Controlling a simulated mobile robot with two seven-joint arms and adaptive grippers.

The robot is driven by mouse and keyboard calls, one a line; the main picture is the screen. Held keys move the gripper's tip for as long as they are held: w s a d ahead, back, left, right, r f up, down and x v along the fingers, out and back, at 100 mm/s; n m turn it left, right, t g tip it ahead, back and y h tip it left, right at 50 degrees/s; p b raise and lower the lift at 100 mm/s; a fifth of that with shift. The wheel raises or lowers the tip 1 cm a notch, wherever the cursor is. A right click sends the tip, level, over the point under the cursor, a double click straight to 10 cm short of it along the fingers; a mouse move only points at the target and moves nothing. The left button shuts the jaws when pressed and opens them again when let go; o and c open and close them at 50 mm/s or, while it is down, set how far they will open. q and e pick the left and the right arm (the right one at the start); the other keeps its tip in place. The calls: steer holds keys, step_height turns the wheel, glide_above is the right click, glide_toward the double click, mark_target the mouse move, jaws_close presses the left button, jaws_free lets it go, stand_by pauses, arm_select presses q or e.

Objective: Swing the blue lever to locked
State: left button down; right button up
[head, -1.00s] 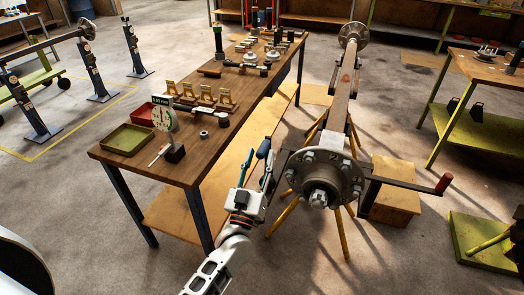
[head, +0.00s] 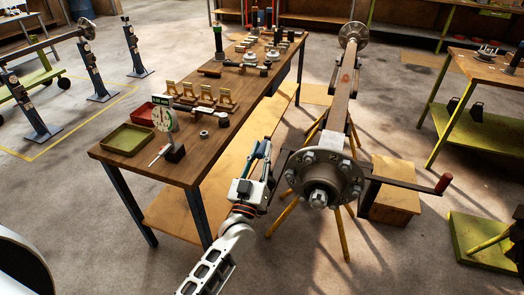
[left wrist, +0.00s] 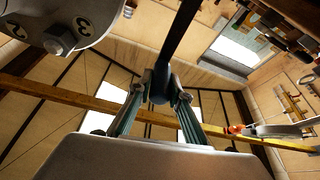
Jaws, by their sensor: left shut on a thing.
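The blue lever (left wrist: 177,45) is a dark bar that comes down from the top in the left wrist view, its end between my fingers. My left gripper (head: 262,152) is shut on it, just left of the hub flange; it also shows in the left wrist view (left wrist: 164,92). In the head view the fingers hide most of the lever. The hub flange (head: 325,172) is grey, bolted and faces me at the near end of the long axle beam (head: 341,100). Any lock mark for the lever cannot be made out. My right gripper is not in view.
The wooden workbench (head: 150,178) stands left of the axle, with trays, a dial gauge (head: 163,118) and parts on it. A crank with a red handle (head: 443,184) sticks out right of the hub. Yellow stand legs (head: 343,235) spread below.

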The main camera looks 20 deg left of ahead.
arm_select(q)
steer(key=shift+a+r+n+y+p, duration=0.1)
steer(key=shift+a+n+y+p, duration=0.2)
steer(key=shift+a+n+y, duration=0.15)
steer(key=a+f+n+g+y+p, duration=0.2)
steer(key=a+f+n+y+p, duration=0.1)
steer(key=a+n, duration=0.6)
steer(key=shift+w+f+n+y+p, duration=0.15)
steer(key=shift+f+n+y+p, duration=0.25)
steer(key=shift+f+n+y, duration=0.15)
steer(key=shift+a, duration=0.1)
steer(key=c, duration=1.8)
jaws_free()
steer(key=shift+c, duration=0.2)
steer(key=v, duration=1.2)
steer(key=shift+r, duration=0.2)
